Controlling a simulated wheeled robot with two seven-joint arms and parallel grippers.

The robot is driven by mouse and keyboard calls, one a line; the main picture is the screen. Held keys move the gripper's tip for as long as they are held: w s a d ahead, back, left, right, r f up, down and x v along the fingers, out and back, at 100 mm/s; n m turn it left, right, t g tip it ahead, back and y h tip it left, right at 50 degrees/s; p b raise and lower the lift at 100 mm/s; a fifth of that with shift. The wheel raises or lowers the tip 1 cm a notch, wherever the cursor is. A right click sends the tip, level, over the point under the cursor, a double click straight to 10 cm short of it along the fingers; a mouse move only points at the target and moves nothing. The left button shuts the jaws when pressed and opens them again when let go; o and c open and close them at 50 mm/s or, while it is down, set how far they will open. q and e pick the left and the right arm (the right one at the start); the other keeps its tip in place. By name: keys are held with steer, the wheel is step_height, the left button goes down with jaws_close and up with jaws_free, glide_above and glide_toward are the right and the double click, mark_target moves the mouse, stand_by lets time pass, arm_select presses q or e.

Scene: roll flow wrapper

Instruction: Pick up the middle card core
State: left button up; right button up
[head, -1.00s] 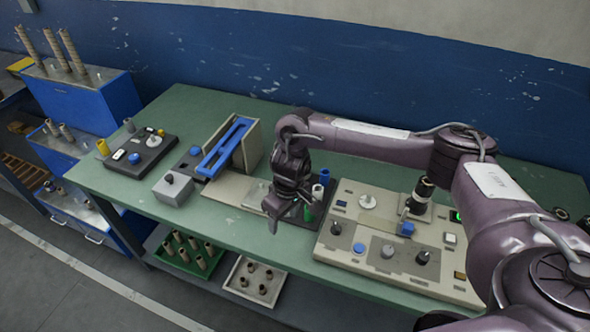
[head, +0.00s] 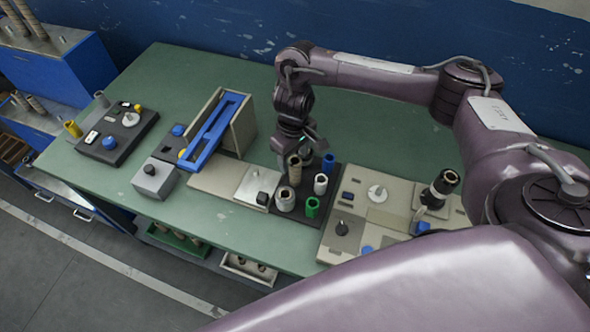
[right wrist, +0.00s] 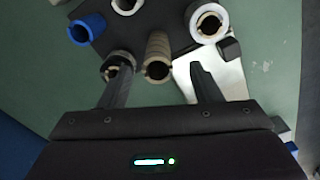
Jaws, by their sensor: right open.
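A grey core (right wrist: 117,66) lies partly behind the left finger. My left gripper is not in view.
The black tray (head: 268,207) also holds a blue core (head: 328,162), a white core (head: 320,184), a green core (head: 312,207) and a wide whitish core (head: 285,198), all close by. A control panel (head: 350,208) adjoins at right. A blue-framed fixture (head: 212,130) stands left.

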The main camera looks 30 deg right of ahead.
mark_target(295, 163)
step_height(295, 163, down, 4)
steer(key=shift+s+d+f+b, duration=0.1)
steer(key=shift+d+f+b, duration=0.1)
steer(key=shift+b, duration=0.45)
steer(key=shift+f, duration=0.35)
steer(key=c, duration=1)
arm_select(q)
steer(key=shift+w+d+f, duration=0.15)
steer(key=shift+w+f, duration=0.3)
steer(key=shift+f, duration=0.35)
arm_select(e)
steer(key=shift+c, duration=0.3)
steer(key=shift+r, duration=0.15)
